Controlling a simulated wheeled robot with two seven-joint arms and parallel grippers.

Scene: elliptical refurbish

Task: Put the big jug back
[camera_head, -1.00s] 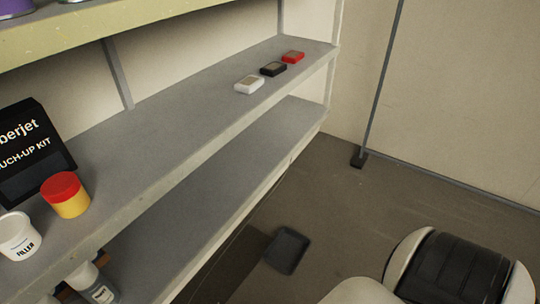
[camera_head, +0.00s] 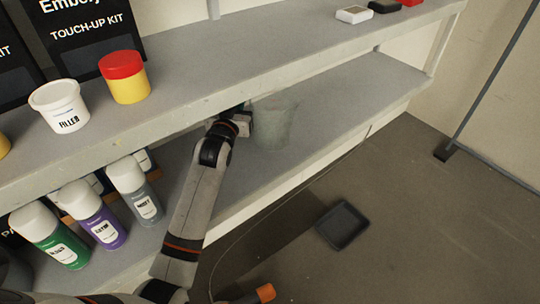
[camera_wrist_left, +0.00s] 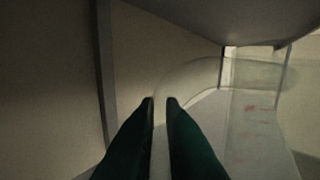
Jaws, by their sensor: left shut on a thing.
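The big jug (camera_head: 275,125) is clear and see-through, and looks upright at the lower shelf (camera_head: 345,95), under the upper board. I cannot tell whether its base touches the shelf. My left gripper (camera_head: 243,120) reaches in from the left and is shut on the jug's handle. In the left wrist view the two dark fingertips (camera_wrist_left: 160,103) close around the clear handle strip, and the jug's body (camera_wrist_left: 255,110) with faint red marks stands to the right. My right gripper is not in view.
Spray cans (camera_head: 135,190) stand on the lower shelf left of my arm. A white filler tub (camera_head: 60,107) and a red-lidded yellow jar (camera_head: 125,78) stand on the upper shelf (camera_head: 230,65). A dark tray (camera_head: 342,225) lies on the floor. The lower shelf right of the jug is clear.

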